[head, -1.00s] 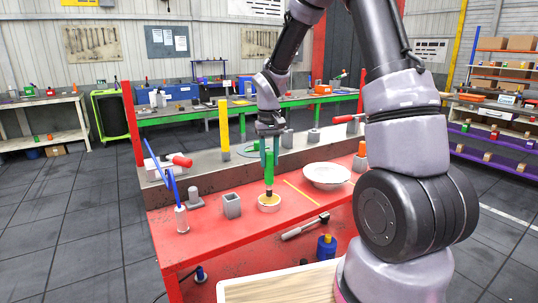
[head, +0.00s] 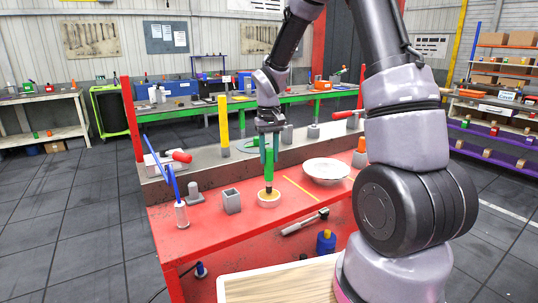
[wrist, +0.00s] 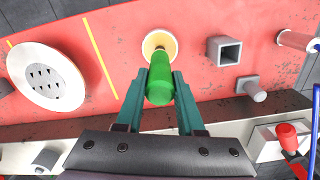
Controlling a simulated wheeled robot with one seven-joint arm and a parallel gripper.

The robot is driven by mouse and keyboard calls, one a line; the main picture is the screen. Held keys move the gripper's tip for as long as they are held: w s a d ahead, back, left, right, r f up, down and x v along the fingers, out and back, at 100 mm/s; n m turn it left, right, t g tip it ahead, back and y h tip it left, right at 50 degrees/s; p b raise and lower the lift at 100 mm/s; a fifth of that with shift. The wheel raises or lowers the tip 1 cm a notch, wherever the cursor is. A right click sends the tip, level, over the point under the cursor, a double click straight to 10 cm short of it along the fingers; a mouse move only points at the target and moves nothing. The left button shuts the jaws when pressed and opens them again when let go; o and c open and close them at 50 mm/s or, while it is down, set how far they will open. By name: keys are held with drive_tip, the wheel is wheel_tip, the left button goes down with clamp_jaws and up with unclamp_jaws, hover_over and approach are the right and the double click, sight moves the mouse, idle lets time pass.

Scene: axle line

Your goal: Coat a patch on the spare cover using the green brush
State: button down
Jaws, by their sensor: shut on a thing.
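The green brush (head: 269,168) hangs upright with its bristle end down, and its green handle also shows in the wrist view (wrist: 160,82). My gripper (head: 268,150) is shut on that handle, one teal finger on each side (wrist: 160,90). A small shallow pale dish (head: 261,202) with yellowish contents stands right below the brush. The bristle end is at the dish's opening; I cannot tell whether it touches the contents. The wide, round, pale cover (head: 327,171) lies on the red bench right of the dish, with several dark holes in its middle in the wrist view (wrist: 20,70).
A yellow strip (head: 300,190) lies between dish and cover. A square grey tube (head: 231,201) and a white holder (head: 181,214) with a blue brush (head: 171,176) stand left. A yellow post (head: 224,125) rises behind. The red bench top (head: 200,245) is bare at the front left.

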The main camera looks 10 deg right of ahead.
drive_tip(key=shift+f, duration=0.55)
idle(1.0)
drive_tip(key=shift+r, duration=3.6)
